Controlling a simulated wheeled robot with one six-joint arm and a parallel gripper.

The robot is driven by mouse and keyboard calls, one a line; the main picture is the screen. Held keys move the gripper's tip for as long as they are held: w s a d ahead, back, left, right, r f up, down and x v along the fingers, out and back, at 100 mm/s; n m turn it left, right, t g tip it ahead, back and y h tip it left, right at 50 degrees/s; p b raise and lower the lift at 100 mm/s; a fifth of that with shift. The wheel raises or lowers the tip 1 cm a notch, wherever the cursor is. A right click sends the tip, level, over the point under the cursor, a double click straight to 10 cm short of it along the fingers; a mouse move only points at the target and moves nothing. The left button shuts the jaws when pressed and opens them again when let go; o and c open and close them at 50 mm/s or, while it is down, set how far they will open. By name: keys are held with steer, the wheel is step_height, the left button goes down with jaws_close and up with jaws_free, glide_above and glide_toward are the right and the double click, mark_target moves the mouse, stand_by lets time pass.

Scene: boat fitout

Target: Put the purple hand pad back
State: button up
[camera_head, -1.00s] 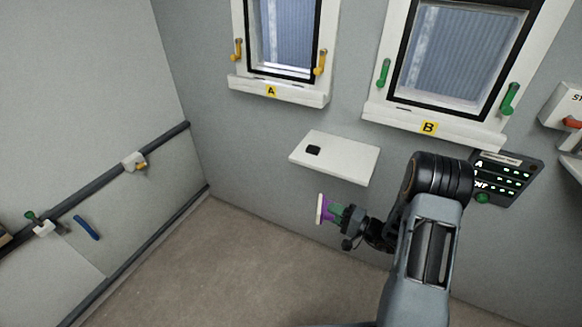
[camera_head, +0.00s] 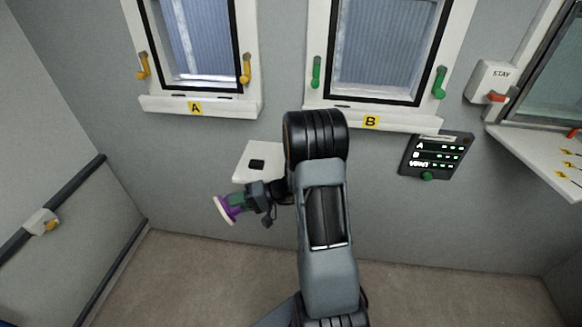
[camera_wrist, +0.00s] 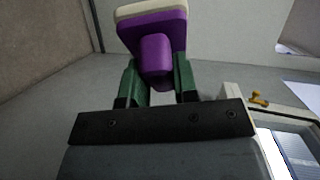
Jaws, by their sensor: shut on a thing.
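The purple hand pad (camera_head: 226,208) has a purple body and grip with a pale cream face. My gripper (camera_head: 241,202) is shut on it and holds it in the air, left of my arm and below the white shelf. In the wrist view the pad (camera_wrist: 152,28) points away from me, and its purple grip sits between the green fingers of my gripper (camera_wrist: 158,80). The pad touches nothing else that I can see.
A white wall shelf (camera_head: 243,173) with a small black square (camera_head: 257,165) is partly hidden behind my arm. Windows A (camera_head: 195,45) and B (camera_head: 385,50) are above. A display panel (camera_head: 437,156) and a STAY box (camera_head: 492,82) are at right. The floor at left is clear.

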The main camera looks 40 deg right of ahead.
steer(key=s+d+r+g+h, duration=0.1)
steer(key=s+d+r+h, duration=0.5)
steer(key=d+r+h, duration=0.25)
steer(key=s+d+r+g+h, duration=0.1)
steer(key=s+d+r+h, duration=0.55)
steer(key=d+r, duration=0.35)
steer(key=shift+h, duration=0.3)
steer(key=shift+w+d+f+p, duration=0.25)
steer(key=shift+w+d+f, duration=0.35)
steer(key=shift+w+f, duration=1.3)
steer(key=shift+w+d+f+p, duration=0.25)
steer(key=shift+w+d+f, duration=0.3)
steer(key=shift+w+f, duration=1.3)
steer(key=shift+w+d+f+p, duration=0.25)
steer(key=shift+w+d+f, duration=0.55)
steer(key=shift+w, duration=2)
steer(key=shift+w+a+f, duration=0.15)
steer(key=shift+f, duration=1.7)
steer(key=o, duration=0.8)
steer(key=shift+o, duration=0.2)
